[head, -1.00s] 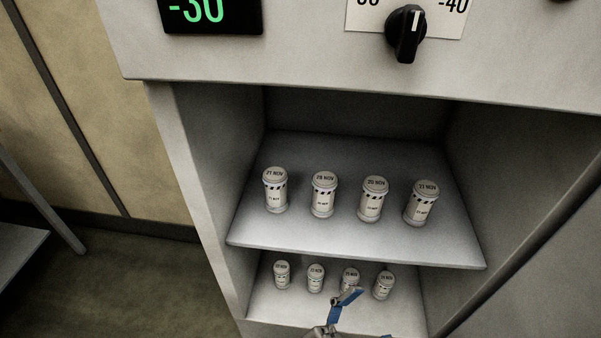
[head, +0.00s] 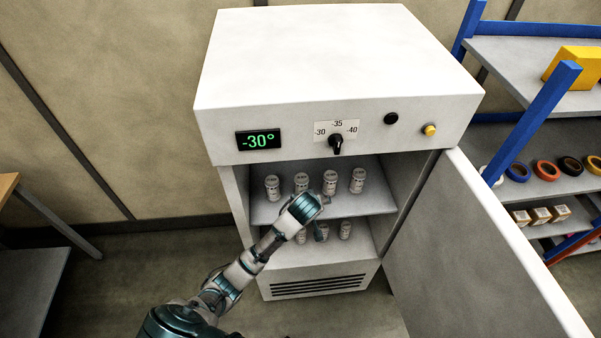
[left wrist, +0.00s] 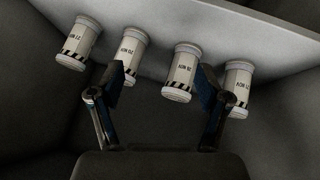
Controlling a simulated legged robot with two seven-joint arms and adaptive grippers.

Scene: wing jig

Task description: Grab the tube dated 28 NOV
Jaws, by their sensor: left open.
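The tube dated 28 NOV (head: 301,182) stands upright on the upper shelf of the open cabinet, second from left. Its label was legible in the earlier head view; now it is too small there. In the left wrist view, where things appear upside down, it is second from right (left wrist: 182,73), just beyond my fingers. My left gripper (head: 324,215) is in front of the shelves, and the left wrist view shows its fingers (left wrist: 160,82) spread and empty. The right finger overlaps the gap beside the 28 NOV tube. My right gripper is not in view.
Other tubes share the upper shelf (head: 273,213): one to the left (head: 272,187), two to the right (head: 330,182). More tubes stand on the lower shelf, partly hidden by my arm. The open door (head: 470,260) bounds the right; a blue-framed rack (head: 540,110) stands beyond.

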